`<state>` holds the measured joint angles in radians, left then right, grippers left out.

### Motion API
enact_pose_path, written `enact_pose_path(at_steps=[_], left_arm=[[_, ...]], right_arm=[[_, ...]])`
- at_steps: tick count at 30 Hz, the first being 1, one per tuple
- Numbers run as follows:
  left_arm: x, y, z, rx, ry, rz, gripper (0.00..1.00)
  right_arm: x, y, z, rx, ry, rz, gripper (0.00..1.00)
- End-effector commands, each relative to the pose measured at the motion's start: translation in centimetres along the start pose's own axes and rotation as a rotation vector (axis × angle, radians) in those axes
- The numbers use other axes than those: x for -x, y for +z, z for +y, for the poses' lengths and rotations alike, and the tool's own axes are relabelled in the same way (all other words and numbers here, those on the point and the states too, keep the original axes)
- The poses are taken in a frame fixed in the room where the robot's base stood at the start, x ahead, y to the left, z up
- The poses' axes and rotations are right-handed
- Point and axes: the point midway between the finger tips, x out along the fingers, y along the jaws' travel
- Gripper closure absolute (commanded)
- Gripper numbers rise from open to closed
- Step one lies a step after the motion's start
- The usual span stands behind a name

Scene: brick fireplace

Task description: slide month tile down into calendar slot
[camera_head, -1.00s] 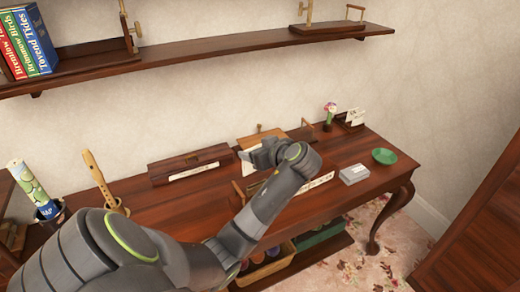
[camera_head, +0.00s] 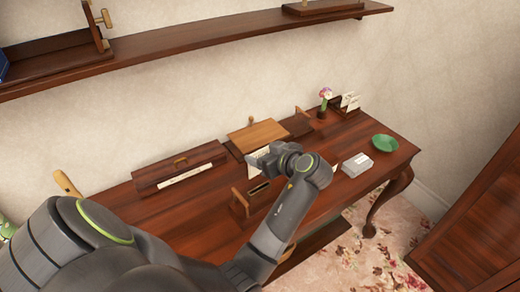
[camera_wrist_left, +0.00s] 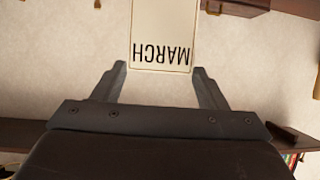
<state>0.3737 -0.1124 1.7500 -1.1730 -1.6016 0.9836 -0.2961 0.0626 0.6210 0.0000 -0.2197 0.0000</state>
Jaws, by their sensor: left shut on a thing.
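The month tile is a pale card marked MARCH, upside down in the left wrist view (camera_wrist_left: 160,40). It sits between the fingers of my left gripper (camera_wrist_left: 160,70), which is shut on it. In the head view the left gripper (camera_head: 264,157) is above the desk, with a pale bit of the tile (camera_head: 257,156) showing at its tip. A small wooden stand with a dark slot (camera_head: 240,206) is on the desk below the gripper, partly hidden by my arm; it may be the calendar. The tile is apart from it. My right gripper is not in view.
A long dark wooden box (camera_head: 165,172) lies left of the gripper. A light wooden board (camera_head: 258,134) stands behind it. To the right are a grey box (camera_head: 357,165), a green dish (camera_head: 385,143) and a flower vase (camera_head: 323,105). A wall shelf (camera_head: 200,46) runs above.

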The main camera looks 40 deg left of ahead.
Motion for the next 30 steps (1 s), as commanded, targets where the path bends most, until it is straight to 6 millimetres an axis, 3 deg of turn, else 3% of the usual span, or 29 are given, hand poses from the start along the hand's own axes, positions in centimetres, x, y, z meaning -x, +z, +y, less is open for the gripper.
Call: enact_pose_path(at_steps=[3, 8, 19, 30], left_arm=[[0.0, 0.0, 0.0, 0.000, 0.000, 0.000, 0.68], [0.1, -0.1, 0.0, -0.002, 0.000, 0.002, 0.68], [-0.9, 2.2, 0.0, -0.004, -0.001, 0.004, 0.68], [-2.3, 5.0, 0.0, -0.002, 0.000, 0.004, 0.68]], right_arm=[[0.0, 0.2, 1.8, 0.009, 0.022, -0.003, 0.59], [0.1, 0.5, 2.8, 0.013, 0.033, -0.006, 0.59], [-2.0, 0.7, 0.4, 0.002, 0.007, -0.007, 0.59], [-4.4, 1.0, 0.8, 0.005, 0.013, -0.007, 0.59]])
